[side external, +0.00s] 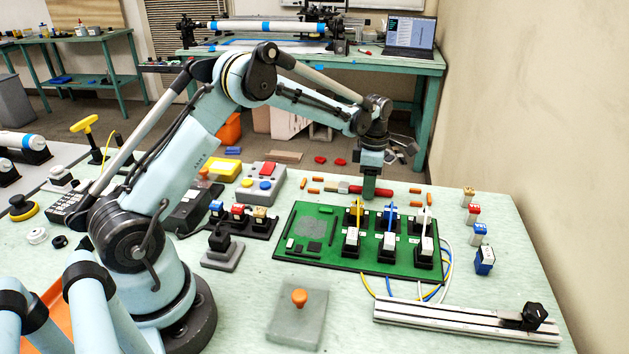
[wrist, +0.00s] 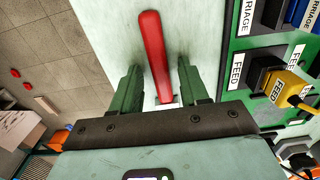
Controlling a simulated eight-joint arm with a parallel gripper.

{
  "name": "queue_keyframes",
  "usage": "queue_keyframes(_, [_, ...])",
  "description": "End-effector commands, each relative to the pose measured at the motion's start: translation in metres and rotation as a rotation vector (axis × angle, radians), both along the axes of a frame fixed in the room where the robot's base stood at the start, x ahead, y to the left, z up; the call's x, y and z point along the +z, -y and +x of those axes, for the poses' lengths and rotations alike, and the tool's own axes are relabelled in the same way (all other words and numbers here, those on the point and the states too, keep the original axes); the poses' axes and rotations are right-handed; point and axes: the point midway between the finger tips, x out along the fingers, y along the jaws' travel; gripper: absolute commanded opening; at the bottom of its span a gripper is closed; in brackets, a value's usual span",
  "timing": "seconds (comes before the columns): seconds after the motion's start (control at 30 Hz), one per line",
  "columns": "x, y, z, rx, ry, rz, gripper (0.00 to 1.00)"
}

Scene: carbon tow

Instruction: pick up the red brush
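The red brush (side external: 345,188) lies on the pale green table just behind the green circuit board. Its red handle (wrist: 153,45) also shows in the wrist view, running up and away between my fingers. My gripper (side external: 370,188) points down over the brush, and its green fingers cover part of it in the side view. In the wrist view my gripper (wrist: 160,80) is open. One finger is on each side of the handle, with a gap showing on both sides. The near end of the brush is hidden behind the gripper body.
The green board (side external: 345,245) with labelled plugs and cables stands close in front of my gripper. Small orange pieces (side external: 414,190) lie around the brush. Labelled blocks (side external: 479,233) line the right side. A metal rail (side external: 455,318) lies at the front right.

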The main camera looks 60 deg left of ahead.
Motion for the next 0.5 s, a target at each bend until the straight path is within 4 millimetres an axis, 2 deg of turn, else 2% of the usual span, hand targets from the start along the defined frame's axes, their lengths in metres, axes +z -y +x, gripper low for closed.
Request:
queue_keyframes(0.03, [0.0002, 0.0001, -0.0001, 0.000, 0.000, 0.000, 0.36])
queue_keyframes(0.27, [0.0003, 0.0000, 0.0000, 0.000, 0.000, 0.000, 0.01])
queue_keyframes(0.5, [0.0004, 0.0001, -0.0001, 0.000, 0.000, 0.000, 0.00])
